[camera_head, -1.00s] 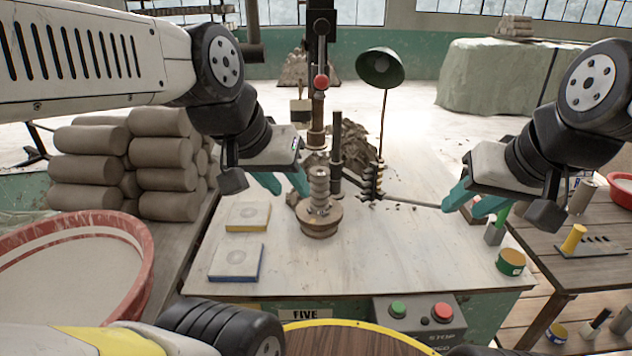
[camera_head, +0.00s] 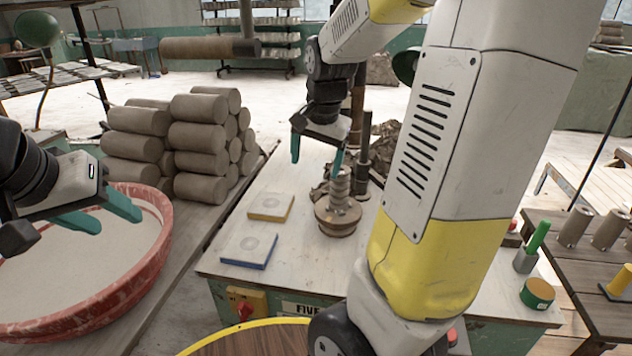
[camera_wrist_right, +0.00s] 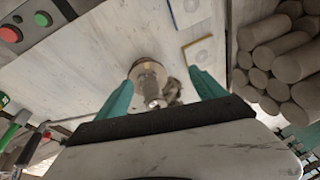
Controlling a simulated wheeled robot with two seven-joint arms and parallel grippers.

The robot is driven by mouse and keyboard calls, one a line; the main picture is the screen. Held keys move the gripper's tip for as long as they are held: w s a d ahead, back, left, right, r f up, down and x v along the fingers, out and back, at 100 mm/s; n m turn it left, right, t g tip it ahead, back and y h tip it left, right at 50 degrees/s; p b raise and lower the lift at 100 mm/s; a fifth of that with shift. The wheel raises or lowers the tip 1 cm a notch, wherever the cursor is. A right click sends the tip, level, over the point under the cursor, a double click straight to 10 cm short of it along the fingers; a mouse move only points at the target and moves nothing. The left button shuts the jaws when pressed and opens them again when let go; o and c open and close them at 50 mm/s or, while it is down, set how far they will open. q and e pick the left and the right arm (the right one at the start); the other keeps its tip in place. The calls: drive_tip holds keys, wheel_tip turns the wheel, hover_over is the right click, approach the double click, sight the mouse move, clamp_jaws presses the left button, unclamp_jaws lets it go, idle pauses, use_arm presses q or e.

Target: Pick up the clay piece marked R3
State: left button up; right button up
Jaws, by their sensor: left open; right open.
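No R3 mark is legible in either view. Grey-brown clay trimmings (camera_head: 388,136) lie heaped at the back of the work table, partly hidden by my right arm. My right gripper (camera_head: 317,160) is open above the table, just behind and left of the ribbed clay column on a round wooden base (camera_head: 338,218). In the right wrist view, that base (camera_wrist_right: 149,72) shows between the open fingers (camera_wrist_right: 161,76), with a small dark lump (camera_wrist_right: 172,92) beside it. My left gripper (camera_head: 112,215) is open and empty over the red-rimmed basin (camera_head: 158,255).
Two flat slabs, one yellow-edged (camera_head: 270,207) and one blue-edged (camera_head: 248,250), lie on the table (camera_head: 225,262). Clay logs (camera_head: 200,140) are stacked at the left. A dark upright post (camera_head: 365,150) stands behind the column.

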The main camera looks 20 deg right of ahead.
sight(342, 186)
drive_tip(key=w+d+f+m+h, duration=0.1)
drive_tip(key=w+d+f+m, duration=0.1)
drive_tip(key=w+d+f, duration=0.1)
drive_tip(key=w+d+f+m+g+h, duration=0.1)
drive_tip(key=w+d+f+m, duration=0.1)
drive_tip(key=w+d+f, duration=0.1)
drive_tip(key=w+d+f+m+g+h, duration=0.1)
drive_tip(key=w+d+f+m+h, duration=0.1)
drive_tip(key=w+d+f, duration=0.1)
drive_tip(key=shift+w+d, duration=0.1)
drive_tip(key=shift+d, duration=0.1)
drive_tip(key=shift+w+d+f, duration=0.1)
drive_tip(key=shift+d+f, duration=0.1)
drive_tip(key=shift+f, duration=0.05)
drive_tip(key=shift+m, duration=0.3)
drive_tip(key=x, duration=0.7)
drive_tip(key=shift+w+f, duration=0.1)
drive_tip(key=shift+f, duration=0.25)
clamp_jaws()
